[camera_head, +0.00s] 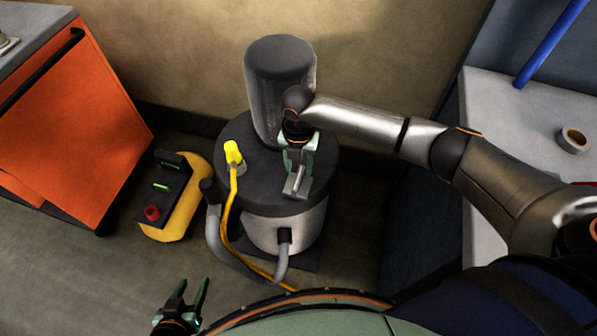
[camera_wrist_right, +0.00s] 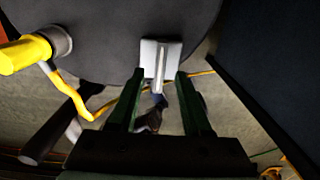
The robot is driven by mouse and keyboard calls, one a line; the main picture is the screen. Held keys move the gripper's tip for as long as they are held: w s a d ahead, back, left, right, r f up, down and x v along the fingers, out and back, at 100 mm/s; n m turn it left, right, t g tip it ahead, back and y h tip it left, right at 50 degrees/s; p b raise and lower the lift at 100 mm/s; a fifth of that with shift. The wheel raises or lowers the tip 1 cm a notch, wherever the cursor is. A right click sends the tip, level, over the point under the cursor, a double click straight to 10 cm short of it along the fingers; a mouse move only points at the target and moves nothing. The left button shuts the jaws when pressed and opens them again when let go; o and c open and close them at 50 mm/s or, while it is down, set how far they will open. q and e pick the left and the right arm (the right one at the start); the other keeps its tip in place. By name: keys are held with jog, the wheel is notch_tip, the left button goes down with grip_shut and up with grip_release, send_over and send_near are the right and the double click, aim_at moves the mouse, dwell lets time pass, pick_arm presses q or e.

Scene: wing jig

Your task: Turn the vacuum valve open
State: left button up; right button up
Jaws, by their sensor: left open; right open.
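The vacuum pump is a dark drum (camera_head: 262,178) with a grey lower body and a tall dark cylinder (camera_head: 280,85) on top. What looks like the valve is a small pale metal plate with a thin upright lever (camera_head: 296,186) at the drum's front edge; the right wrist view also shows its plate (camera_wrist_right: 151,62). My right gripper (camera_head: 300,160) is over the drum top, open. In the right wrist view its fingers (camera_wrist_right: 160,88) stand on either side of the lever's line, with gaps visible; contact cannot be told. My left gripper (camera_head: 190,292) is open and empty, low in the picture.
A yellow plug (camera_head: 232,152) with a yellow cable stands on the drum's left. Grey hoses (camera_head: 218,235) run down its front. A yellow unit with a red button (camera_head: 152,212) sits left on the floor. An orange cabinet (camera_head: 75,125) is further left; a bench (camera_head: 500,105) is right.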

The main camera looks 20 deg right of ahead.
aim_at(299, 176)
notch_tip(299, 176, up, 7)
jog(key=shift+r, duration=0.15)
dwell(0.6)
